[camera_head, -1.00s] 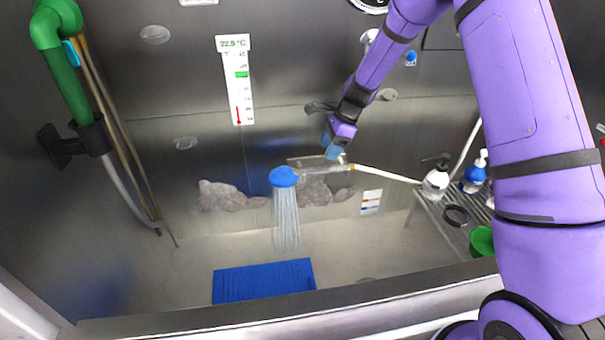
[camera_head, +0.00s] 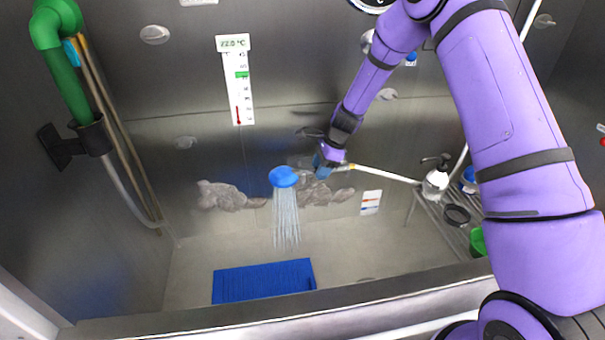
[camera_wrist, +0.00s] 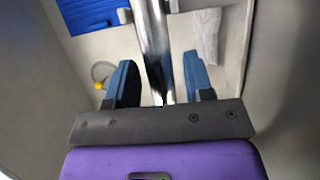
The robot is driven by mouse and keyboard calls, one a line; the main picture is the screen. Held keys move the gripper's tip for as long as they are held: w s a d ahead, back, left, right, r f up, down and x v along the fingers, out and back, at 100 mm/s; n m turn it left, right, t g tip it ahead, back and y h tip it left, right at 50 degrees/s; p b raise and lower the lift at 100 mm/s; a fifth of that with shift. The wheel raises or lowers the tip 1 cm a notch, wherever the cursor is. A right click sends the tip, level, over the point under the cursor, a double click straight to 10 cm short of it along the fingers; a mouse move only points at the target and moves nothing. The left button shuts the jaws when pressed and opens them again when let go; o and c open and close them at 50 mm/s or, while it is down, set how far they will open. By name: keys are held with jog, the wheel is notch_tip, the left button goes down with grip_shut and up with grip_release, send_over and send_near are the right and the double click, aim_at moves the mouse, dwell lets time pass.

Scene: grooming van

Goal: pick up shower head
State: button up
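The shower head (camera_head: 284,176) has a round blue face with water streaming down from it. It hangs over the tub on a metal handle, with a white hose running off to the right. My gripper (camera_head: 323,170) is at the handle, right of the blue head, and hides part of it. In the wrist view, the shiny metal handle (camera_wrist: 152,40) runs between the two blue fingers of my gripper (camera_wrist: 160,78). The fingers are spread, with a visible gap on each side of the handle.
A blue mat (camera_head: 264,281) lies on the tub floor. A rack (camera_head: 436,212) at the right holds a white pump bottle (camera_head: 436,182), a dark ring (camera_head: 457,215) and other items. A green pipe (camera_head: 66,75) stands at the left. The tub's front edge crosses below.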

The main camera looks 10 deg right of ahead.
grip_shut()
jog(key=shift+r, duration=0.55)
jog(key=r, duration=0.2)
jog(key=shift+s+r, duration=0.3)
jog(key=shift+s, duration=0.1)
jog(key=s+d+r, duration=0.1)
jog(key=s, duration=1.4)
jog(key=shift+r, duration=2.65)
